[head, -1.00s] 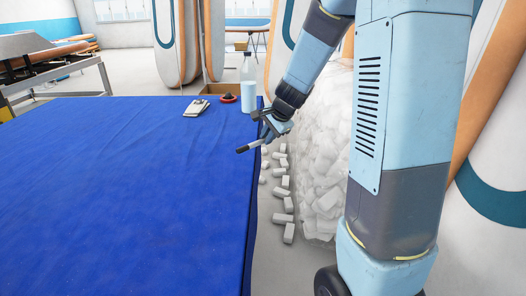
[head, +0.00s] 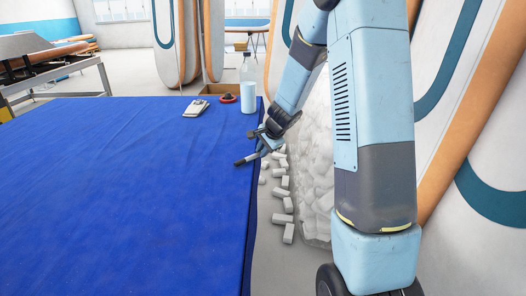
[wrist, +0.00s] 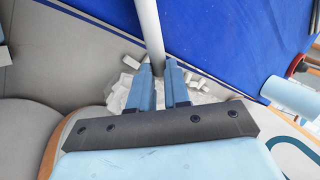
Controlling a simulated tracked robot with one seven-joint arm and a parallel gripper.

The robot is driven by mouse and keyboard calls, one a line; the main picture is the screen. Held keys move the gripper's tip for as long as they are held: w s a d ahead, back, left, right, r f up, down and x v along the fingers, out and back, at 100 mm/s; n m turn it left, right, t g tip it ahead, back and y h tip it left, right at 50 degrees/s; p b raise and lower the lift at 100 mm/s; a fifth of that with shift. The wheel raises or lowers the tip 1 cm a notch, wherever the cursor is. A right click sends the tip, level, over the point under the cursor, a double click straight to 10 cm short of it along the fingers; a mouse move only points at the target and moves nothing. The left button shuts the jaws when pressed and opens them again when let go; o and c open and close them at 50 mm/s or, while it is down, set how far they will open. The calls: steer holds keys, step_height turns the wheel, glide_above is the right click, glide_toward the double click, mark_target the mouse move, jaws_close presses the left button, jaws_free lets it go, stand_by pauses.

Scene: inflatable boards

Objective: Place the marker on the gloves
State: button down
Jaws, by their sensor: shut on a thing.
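The marker (head: 248,158) is a thin white stick with a dark end. My gripper (head: 262,149) is shut on it, above the right edge of the blue-covered table. In the wrist view the marker (wrist: 151,38) stands out between the two blue fingers of my gripper (wrist: 160,75). The gloves (head: 196,108) appear to be the pale, flat, folded bundle near the far edge of the table. They lie beyond my gripper and to its left, well apart from the marker.
The blue tablecloth (head: 120,200) is otherwise bare. White foam-like blocks (head: 287,210) lie on the floor right of the table.

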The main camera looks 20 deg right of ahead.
steer(key=shift+f, duration=0.35)
steer(key=c, duration=1.1)
jaws_free()
